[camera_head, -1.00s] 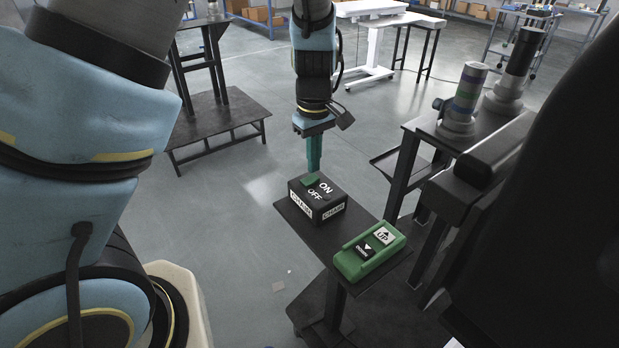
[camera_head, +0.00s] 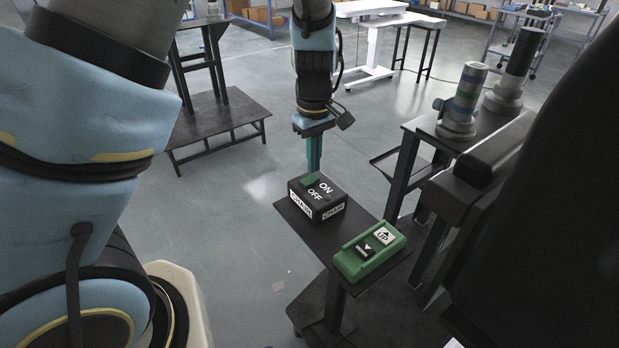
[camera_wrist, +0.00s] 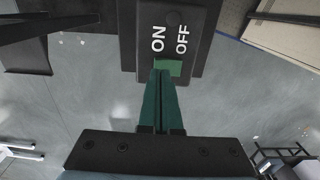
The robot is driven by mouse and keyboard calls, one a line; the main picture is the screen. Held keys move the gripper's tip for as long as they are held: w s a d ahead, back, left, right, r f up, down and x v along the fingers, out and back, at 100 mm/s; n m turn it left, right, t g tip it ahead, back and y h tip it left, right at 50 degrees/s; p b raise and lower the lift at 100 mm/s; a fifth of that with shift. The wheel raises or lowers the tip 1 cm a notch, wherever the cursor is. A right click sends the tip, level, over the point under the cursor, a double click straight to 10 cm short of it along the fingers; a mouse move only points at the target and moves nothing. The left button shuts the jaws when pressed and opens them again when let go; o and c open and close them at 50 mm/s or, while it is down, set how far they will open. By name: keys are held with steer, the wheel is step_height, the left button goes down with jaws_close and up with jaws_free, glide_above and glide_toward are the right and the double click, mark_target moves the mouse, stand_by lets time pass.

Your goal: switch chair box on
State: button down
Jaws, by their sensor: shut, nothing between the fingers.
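The chair box (camera_head: 318,203) is a black box with ON and OFF on its top and CHAIR labels on its sides. It sits on a small dark stand. A green switch (camera_head: 310,180) is on its top at the far left edge, and it also shows in the wrist view (camera_wrist: 175,67) below the ON and OFF labels. My gripper (camera_head: 314,168) is shut and empty, with its teal fingers pointing down at the switch. In the wrist view the fingertips (camera_wrist: 161,74) overlap the switch; I cannot tell whether they touch it.
A green UP/DOWN control box (camera_head: 370,252) sits on the same stand, nearer and to the right. A dark table (camera_head: 425,125) with cylindrical objects stands to the right. A low dark platform (camera_head: 215,125) stands at the back left. Open floor lies left of the stand.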

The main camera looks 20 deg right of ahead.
mark_target(313, 176)
steer(key=shift+f+b, duration=0.55)
steer(key=shift+f, duration=0.4)
stand_by(0.6)
steer(key=shift+r, duration=0.1)
step_height(313, 176, up, 7)
steer(key=p, duration=0.7)
stand_by(0.5)
steer(key=a+r+m, duration=0.1)
steer(key=a+r, duration=0.2)
steer(key=a, duration=0.7)
steer(key=w+a+r+m+t, duration=0.1)
steer(key=a+r, duration=0.2)
steer(key=a, duration=0.8)
steer(key=a+r+m, duration=0.1)
steer(key=a+r, duration=0.2)
steer(key=a, duration=0.8)
steer(key=shift+w+t, duration=0.25)
steer(key=shift+t, duration=0.05)
